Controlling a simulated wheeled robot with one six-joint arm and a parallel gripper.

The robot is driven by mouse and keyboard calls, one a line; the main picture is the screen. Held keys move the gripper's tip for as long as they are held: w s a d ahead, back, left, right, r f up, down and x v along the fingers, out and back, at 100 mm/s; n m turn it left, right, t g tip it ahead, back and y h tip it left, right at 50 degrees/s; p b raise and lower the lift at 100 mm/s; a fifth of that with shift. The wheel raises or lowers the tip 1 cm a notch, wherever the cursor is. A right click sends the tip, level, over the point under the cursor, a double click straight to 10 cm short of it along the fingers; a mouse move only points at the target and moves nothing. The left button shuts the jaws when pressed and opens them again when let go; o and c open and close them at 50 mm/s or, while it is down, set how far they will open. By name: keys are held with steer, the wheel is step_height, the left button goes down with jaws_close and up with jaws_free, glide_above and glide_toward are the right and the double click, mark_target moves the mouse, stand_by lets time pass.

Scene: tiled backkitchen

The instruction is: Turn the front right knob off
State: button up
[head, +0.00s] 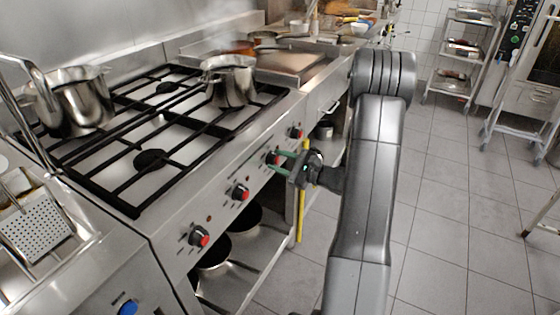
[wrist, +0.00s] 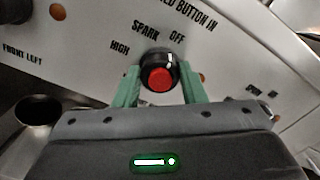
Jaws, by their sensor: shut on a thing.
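A black stove knob with a red button (head: 272,158) sits on the sloped front panel, third of the row from the near end. In the wrist view the knob (wrist: 160,78) is in the centre, with a white mark at its upper right, close to the printed word OFF. SPARK and HIGH are printed to its left. My gripper (head: 280,160) reaches it from the right, and its green fingers (wrist: 160,84) are shut on the knob's two sides.
Other red-centred knobs (head: 240,192) sit along the panel on both sides. A pot (head: 231,82) stands on the far burner grate and another pot (head: 78,101) at the left. Pans (head: 214,252) lie on the shelf below.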

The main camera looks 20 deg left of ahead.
steer(key=shift+f, duration=0.1)
steer(key=o, duration=1)
steer(key=shift+d, duration=0.1)
steer(key=d, duration=0.9)
steer(key=s+d, duration=0.1)
steer(key=d, duration=0.3)
steer(key=shift+d, duration=0.3)
steer(key=a, duration=0.9)
steer(key=w+a, duration=0.1)
steer(key=a, duration=0.4)
steer(key=shift+d, duration=0.1)
